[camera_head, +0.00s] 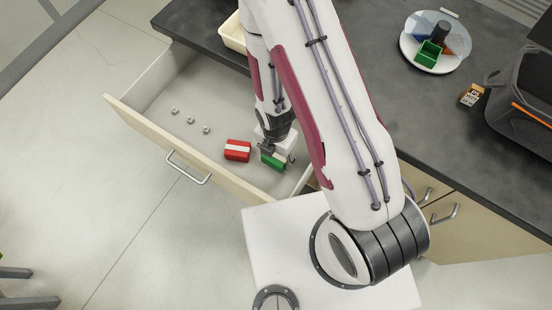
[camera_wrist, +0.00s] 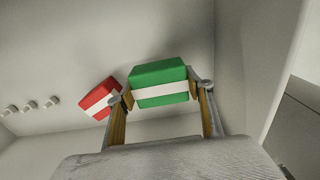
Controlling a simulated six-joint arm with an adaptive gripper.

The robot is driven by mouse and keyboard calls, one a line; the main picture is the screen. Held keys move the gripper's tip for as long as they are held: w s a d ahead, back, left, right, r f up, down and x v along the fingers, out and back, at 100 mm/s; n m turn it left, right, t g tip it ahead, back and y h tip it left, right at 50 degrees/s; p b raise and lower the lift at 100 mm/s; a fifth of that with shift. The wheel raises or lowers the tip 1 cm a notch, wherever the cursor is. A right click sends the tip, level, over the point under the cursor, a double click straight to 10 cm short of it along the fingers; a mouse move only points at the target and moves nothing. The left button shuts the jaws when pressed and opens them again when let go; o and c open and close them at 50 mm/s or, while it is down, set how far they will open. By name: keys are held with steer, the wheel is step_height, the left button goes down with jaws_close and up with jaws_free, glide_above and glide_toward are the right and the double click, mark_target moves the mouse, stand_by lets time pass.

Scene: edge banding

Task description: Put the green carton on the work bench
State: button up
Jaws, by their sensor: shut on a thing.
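The green carton (camera_wrist: 158,82) with a white band sits between my gripper's two fingers in the wrist view. In the head view the green carton (camera_head: 271,161) is at the right end of the open drawer, partly hidden by my gripper (camera_head: 279,155). My gripper (camera_wrist: 162,100) is shut on it, one finger at each side. I cannot tell whether the carton still touches the drawer floor. The dark work bench (camera_head: 435,130) runs behind and to the right of the drawer, partly hidden by my arm.
A red carton (camera_head: 237,150) with a white band lies in the drawer (camera_head: 148,117), left of the green one. Several metal nuts (camera_head: 189,120) lie further left.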

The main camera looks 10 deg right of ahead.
mark_target(275, 155)
steer(key=shift+f, duration=1.7)
steer(key=shift+f, duration=0.15)
steer(key=o, duration=1.1)
steer(key=shift+a+r, duration=0.1)
steer(key=shift+r, duration=3.8)
steer(key=shift+r, duration=0.1)
